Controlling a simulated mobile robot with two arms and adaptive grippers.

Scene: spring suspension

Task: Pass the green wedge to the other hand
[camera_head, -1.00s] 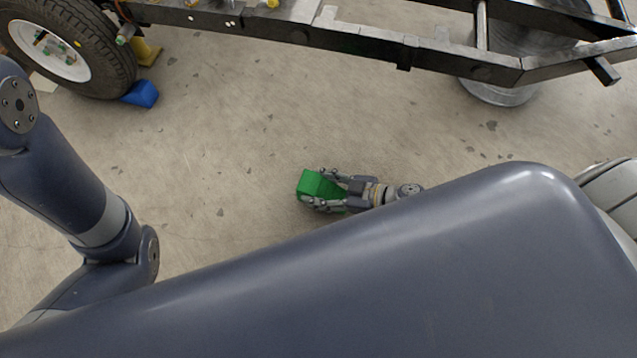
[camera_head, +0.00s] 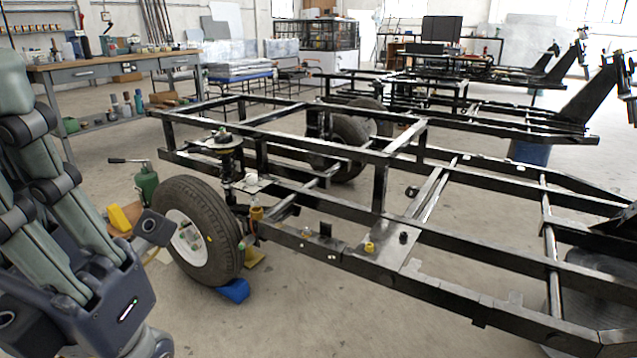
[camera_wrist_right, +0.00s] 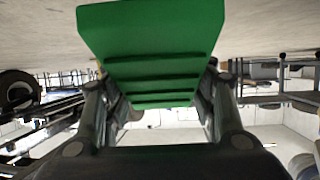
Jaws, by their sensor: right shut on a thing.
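The green wedge (camera_wrist_right: 152,45) fills the upper middle of the right wrist view, its stepped face toward the camera. My right gripper (camera_wrist_right: 157,86) is shut on it, one finger at each side. Neither the wedge nor the right gripper shows in the head view. My left gripper (camera_head: 18,90) is close to the camera at the left edge of the head view, its fingers pointing up. Its tips are partly cut off by the frame, so I cannot tell how far apart they are. No wedge is visible in it.
A black vehicle frame (camera_head: 340,262) spans the middle and right. Its wheel (camera_head: 200,230) stands beside my left arm, with a blue wedge (camera_head: 233,291) against it. A workbench (camera_head: 110,70) stands at the back left. Bare floor (camera_head: 330,325) lies in front of the frame.

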